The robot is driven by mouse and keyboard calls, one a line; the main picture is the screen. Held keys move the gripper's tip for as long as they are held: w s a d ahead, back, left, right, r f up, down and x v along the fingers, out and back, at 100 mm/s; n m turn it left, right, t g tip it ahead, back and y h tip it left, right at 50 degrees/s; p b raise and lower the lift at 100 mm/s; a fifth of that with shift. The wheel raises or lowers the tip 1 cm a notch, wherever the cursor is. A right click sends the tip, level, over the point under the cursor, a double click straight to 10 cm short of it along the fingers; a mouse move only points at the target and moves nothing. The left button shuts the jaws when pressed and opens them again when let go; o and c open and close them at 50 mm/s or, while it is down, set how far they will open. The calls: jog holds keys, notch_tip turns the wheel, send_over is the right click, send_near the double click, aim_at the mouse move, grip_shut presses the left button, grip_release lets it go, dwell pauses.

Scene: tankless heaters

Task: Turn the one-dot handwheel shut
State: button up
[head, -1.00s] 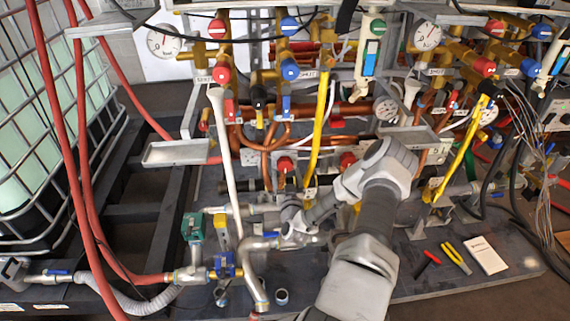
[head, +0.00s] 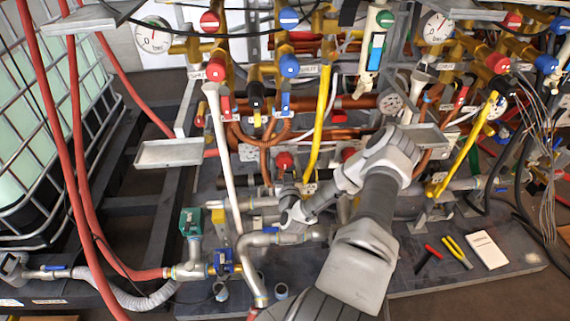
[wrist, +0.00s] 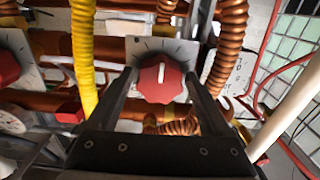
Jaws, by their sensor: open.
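A red handwheel with a white pointer line (wrist: 161,80) sits on a pale plate with tick marks (wrist: 190,46) in the middle of the wrist view. It also shows in the head view (head: 285,161), left of a yellow hose. The white line stands nearly upright in the wrist view. I cannot make out any dots on the plate. My gripper (wrist: 160,92) is open, with one finger on each side of the wheel's lower part. I cannot tell whether the fingers touch it. In the head view my gripper (head: 287,188) is just below the wheel.
A second red handwheel (wrist: 8,68) is at the left edge of the wrist view. A yellow hose (wrist: 83,50) runs between the wheels, and a copper corrugated pipe (wrist: 228,45) passes on the right.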

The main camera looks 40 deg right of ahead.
jog(key=c, duration=1.1)
